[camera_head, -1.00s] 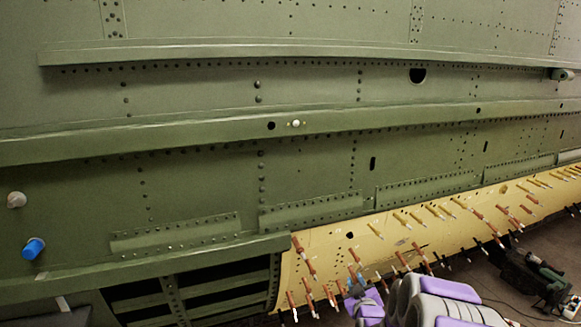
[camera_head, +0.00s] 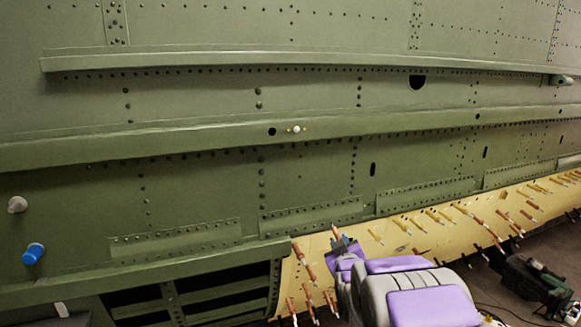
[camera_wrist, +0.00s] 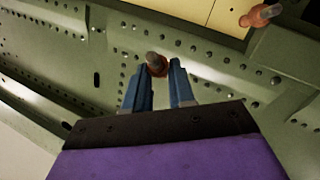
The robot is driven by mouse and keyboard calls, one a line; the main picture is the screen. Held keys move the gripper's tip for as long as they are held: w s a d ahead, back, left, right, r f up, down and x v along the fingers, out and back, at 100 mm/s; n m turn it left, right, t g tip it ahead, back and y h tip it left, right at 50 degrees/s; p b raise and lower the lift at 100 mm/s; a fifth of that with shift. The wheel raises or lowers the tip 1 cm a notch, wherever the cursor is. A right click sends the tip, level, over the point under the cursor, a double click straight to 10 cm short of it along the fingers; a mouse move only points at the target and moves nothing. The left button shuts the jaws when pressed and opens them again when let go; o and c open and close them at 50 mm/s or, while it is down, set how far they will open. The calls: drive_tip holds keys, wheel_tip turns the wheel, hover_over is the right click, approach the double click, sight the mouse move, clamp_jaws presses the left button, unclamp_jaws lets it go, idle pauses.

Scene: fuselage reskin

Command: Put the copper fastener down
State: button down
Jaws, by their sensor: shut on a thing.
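My gripper (camera_wrist: 158,82) is shut on a copper fastener (camera_wrist: 156,62), which sits between the blue fingertips in the wrist view. The green riveted structure is behind it. In the head view my gripper (camera_head: 345,243) is at the lower middle, in front of the yellow skin panel (camera_head: 395,235). The held fastener (camera_head: 337,231) shows there as a small copper tip just above the fingers. Whether it touches the structure I cannot tell.
Several copper and yellow fasteners (camera_head: 478,221) stick out of the yellow panel, some close to my gripper. One copper fastener (camera_wrist: 262,14) shows at the wrist view's upper right. Green ledges run above. Dark equipment (camera_head: 535,275) stands on the floor at lower right.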

drive_tip(key=s+f, duration=0.7)
drive_tip(key=f, duration=0.5)
drive_tip(key=shift+f, duration=0.4)
drive_tip(key=shift+d, duration=0.1)
